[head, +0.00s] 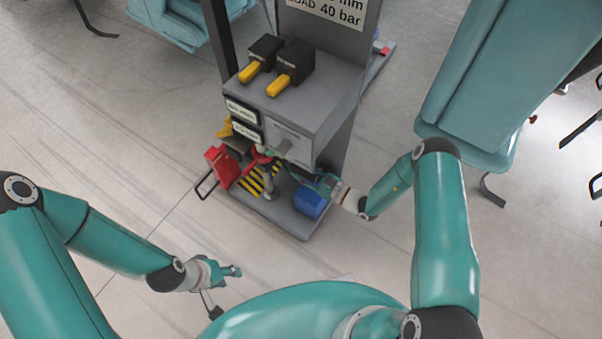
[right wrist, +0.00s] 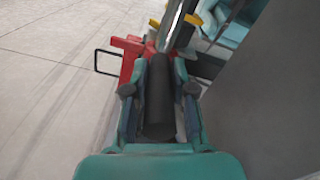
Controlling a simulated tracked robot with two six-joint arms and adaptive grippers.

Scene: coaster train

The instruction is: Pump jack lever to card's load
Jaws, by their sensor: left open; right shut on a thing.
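The card (head: 325,12) at the top of the head view reads "LOAD 40 bar"; its upper line is cut off. In the right wrist view my right gripper (right wrist: 160,105) is shut around the dark cylindrical grip of the jack lever (right wrist: 158,95), whose shiny rod runs away from me towards red parts. In the head view my right gripper (head: 328,184) is by the machine's front right, and the lever is hard to make out. The jack (head: 267,180) stands on the grey base, beside yellow-black stripes. My left gripper (head: 230,272) is open and empty above the floor.
The grey machine (head: 300,100) carries two black blocks with yellow handles (head: 282,86). Two small label plates (head: 240,112) are too small to read. A teal seat (head: 480,90) stands right. Floor at left is clear.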

